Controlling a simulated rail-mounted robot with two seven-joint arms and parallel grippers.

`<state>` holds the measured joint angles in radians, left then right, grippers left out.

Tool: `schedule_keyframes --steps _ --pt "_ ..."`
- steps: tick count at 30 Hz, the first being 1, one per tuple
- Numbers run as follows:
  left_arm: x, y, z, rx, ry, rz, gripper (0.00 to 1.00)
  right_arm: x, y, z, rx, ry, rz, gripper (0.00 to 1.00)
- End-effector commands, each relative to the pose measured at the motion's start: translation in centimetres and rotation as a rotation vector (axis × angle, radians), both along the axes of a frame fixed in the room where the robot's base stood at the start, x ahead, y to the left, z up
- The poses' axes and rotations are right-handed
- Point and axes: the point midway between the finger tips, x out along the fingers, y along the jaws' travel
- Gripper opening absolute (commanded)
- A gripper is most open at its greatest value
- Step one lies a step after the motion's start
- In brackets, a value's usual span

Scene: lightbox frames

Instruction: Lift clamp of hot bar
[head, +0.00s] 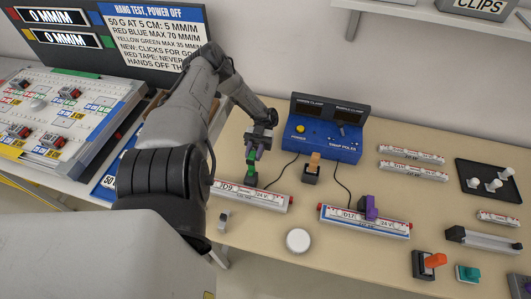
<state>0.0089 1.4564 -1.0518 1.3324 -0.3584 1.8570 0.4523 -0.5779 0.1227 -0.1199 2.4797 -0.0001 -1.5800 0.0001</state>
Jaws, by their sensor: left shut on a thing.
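My left gripper (256,154) points down at the table and is shut on a green clamp (251,172). The clamp is upright at the left light bar (268,199), a white bar with red ends. Whether its foot touches the bar I cannot tell. A second bar (340,218), with a blue edge, lies to the right and has a purple clamp (370,208) on it. A black wire runs from the blue box (325,140) toward each clamp. My right gripper is out of view.
An orange-topped block (312,166) stands between the bars and the blue box. A white round knob (298,240) lies in front. Loose bars (412,154), a black tray (488,181) and orange and teal-handled tools (467,273) fill the right. A sign board (152,35) stands at the back left.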

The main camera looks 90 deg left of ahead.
Motion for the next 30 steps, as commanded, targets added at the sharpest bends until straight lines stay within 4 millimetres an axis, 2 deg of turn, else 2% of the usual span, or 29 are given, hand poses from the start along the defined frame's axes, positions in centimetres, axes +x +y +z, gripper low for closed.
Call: schedule_keyframes --steps 6,7,14,23,26,30 --pt "0.0 -0.1 0.0 -0.003 0.000 -0.001 0.00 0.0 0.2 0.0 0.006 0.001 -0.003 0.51" --pt "0.0 -0.1 0.0 -0.003 0.000 -0.001 0.28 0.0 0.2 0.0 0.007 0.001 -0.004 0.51" --pt "0.0 -0.1 0.0 -0.001 -0.001 -0.001 0.50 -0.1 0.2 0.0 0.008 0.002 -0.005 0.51" --pt "0.0 0.0 0.3 0.000 -0.001 -0.001 0.51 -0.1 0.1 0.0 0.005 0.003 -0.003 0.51" --pt "0.0 0.0 1.1 0.001 0.000 -0.002 0.51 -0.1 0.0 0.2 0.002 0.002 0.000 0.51" --pt "0.0 0.0 3.5 0.001 0.001 -0.003 0.51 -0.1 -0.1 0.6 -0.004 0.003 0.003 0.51"
